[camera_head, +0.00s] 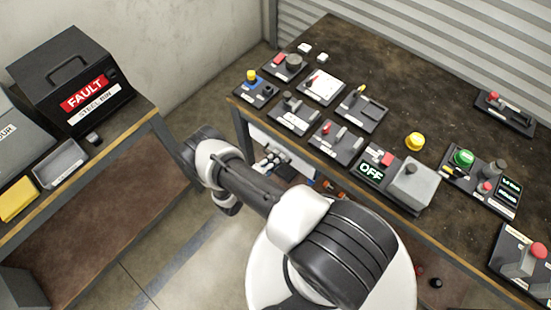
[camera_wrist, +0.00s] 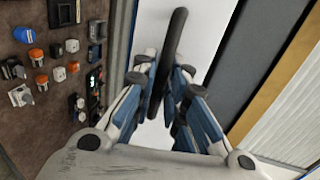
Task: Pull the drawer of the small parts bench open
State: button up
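The small parts bench (camera_head: 330,40) stands at the right in the head view. Its white drawer front (camera_head: 265,138) shows below the bench edge, partly hidden by my arm. In the wrist view the white drawer front (camera_wrist: 212,25) runs up and down the picture, with a dark bar handle (camera_wrist: 172,40) across it. My gripper (camera_wrist: 165,85) has blue and white fingers, one on each side of the handle. White shows between the handle and the right finger, so the fingers look open around it. The handle lies close to the left finger; contact cannot be told. My gripper is small in the head view (camera_head: 274,162).
The bench top holds several control panels, including an OFF display (camera_head: 371,172) and a grey box (camera_head: 412,185). A second bench (camera_head: 150,118) at the left carries a black FAULT bin (camera_head: 70,75), a grey tray (camera_head: 62,165) and a yellow block (camera_head: 17,200). Floor shows between the benches.

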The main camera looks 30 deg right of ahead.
grip_shut()
dwell(0.3)
